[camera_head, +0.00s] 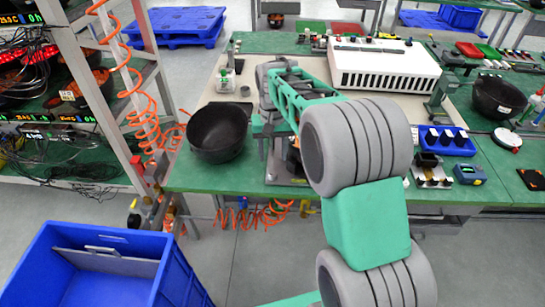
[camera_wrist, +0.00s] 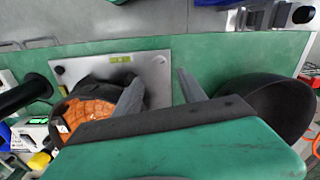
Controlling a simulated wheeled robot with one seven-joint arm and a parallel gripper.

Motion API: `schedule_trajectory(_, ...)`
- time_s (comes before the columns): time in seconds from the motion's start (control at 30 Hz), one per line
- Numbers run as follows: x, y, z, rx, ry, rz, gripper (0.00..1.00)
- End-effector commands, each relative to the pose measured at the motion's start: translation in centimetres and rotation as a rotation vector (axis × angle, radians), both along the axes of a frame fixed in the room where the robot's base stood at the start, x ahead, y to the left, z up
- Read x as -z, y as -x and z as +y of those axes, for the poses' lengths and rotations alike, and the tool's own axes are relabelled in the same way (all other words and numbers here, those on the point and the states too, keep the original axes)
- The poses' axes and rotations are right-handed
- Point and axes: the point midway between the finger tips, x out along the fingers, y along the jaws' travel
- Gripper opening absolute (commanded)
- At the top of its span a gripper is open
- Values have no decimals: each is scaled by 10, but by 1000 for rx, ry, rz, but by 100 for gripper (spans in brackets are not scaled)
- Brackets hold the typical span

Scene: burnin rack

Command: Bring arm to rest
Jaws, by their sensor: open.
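My arm reaches out over the green workbench (camera_head: 190,175), with its end low over the bench's front part. My gripper (camera_head: 272,150) is open, and nothing shows between its fingers. In the wrist view my gripper (camera_wrist: 160,82) has its two grey fingers spread over the bench and a pale metal plate (camera_wrist: 150,65). A dark round part with an orange inside (camera_wrist: 92,112) sits beside the left finger; I cannot tell whether they touch. A black bowl (camera_wrist: 270,105) lies right of the right finger. In the head view the black bowl (camera_head: 217,135) stands left of my gripper.
A white vented box (camera_head: 385,68) stands behind my arm. A second black bowl (camera_head: 497,97) and a blue tray of dark parts (camera_head: 445,141) are to the right. A rack with coiled orange hoses (camera_head: 130,100) stands left. A blue crate (camera_head: 95,270) is at front left.

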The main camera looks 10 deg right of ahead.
Motion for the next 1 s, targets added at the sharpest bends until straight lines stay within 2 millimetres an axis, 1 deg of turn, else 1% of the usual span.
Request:
schedule_trajectory(0.2,0,0,0,-6,0,1,48)
schedule_trajectory(0.27,0,-6,0,-37,1,-24,48)
schedule_trajectory(0.3,8,-7,0,-63,2,-36,48)
schedule_trajectory(0.37,30,11,0,-81,0,-1,48)
schedule_trajectory(0.4,47,27,0,-94,-1,30,48)
schedule_trajectory(0.43,59,43,0,-104,-2,56,48)
schedule_trajectory(0.47,66,59,0,-114,-4,74,48)
schedule_trajectory(0.5,70,80,0,-126,-5,85,48)
schedule_trajectory(0.53,70,95,0,-134,-5,88,48)
schedule_trajectory(0.63,62,145,1,-153,-5,72,48)
schedule_trajectory(0.67,57,161,1,-157,-4,61,48)
schedule_trajectory(0.7,50,180,1,-159,-2,39,48)
schedule_trajectory(0.77,39,205,2,-160,1,-2,48)
schedule_trajectory(0.8,31,216,2,-161,4,-35,48)
schedule_trajectory(0.83,24,222,2,-162,7,-63,48)
schedule_trajectory(0.9,4,223,3,-164,13,-143,48)
schedule_trajectory(1.0,-28,212,4,-166,21,-254,48)
